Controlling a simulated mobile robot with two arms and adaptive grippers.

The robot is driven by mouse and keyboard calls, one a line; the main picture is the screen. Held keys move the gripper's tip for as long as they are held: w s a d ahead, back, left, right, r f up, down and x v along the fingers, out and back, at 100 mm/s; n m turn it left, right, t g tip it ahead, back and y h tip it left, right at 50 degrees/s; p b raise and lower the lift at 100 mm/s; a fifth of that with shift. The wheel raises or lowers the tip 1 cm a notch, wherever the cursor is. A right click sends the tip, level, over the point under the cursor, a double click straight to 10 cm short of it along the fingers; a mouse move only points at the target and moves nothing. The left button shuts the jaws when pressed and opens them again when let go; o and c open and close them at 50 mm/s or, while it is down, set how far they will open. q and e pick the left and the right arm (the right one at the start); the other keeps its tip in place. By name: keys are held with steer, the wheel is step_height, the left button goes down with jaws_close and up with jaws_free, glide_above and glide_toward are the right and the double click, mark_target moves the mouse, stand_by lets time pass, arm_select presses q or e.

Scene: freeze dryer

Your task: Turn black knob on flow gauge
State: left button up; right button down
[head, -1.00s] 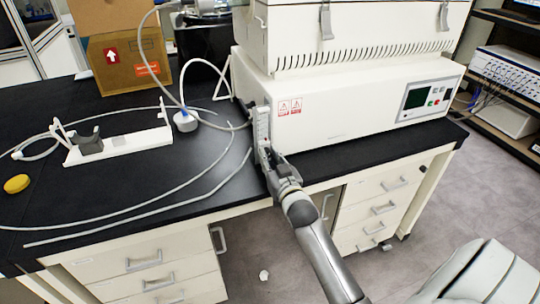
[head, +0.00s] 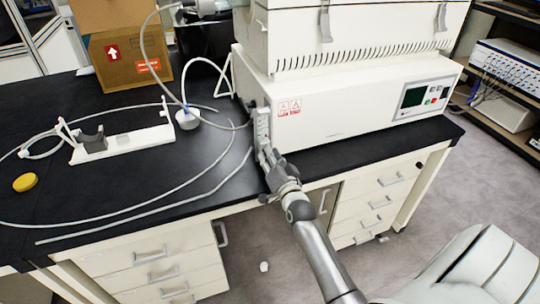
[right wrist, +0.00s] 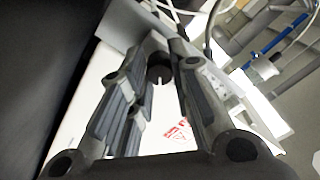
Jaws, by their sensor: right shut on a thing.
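The flow gauge (head: 262,124) is a narrow white upright piece at the front left corner of the white freeze dryer (head: 350,108). Its black knob (right wrist: 160,74) shows in the right wrist view as a dark round piece between my fingers. My right gripper (head: 266,153) is at the lower end of the gauge, shut on the knob; it also shows in the right wrist view (right wrist: 162,62). In the head view the gripper hides the knob, so its turn angle cannot be read. My left gripper is not in view.
The black bench top (head: 120,88) holds a white stand (head: 130,142), a yellow cap (head: 25,182), a small flask (head: 188,120) and loose pale tubing (head: 150,205). A cardboard box (head: 125,55) stands behind. Drawers (head: 150,275) lie below the bench edge.

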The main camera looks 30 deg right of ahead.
stand_by(0.3)
steer(key=c, duration=1.3)
jaws_free()
steer(key=v, duration=1.2)
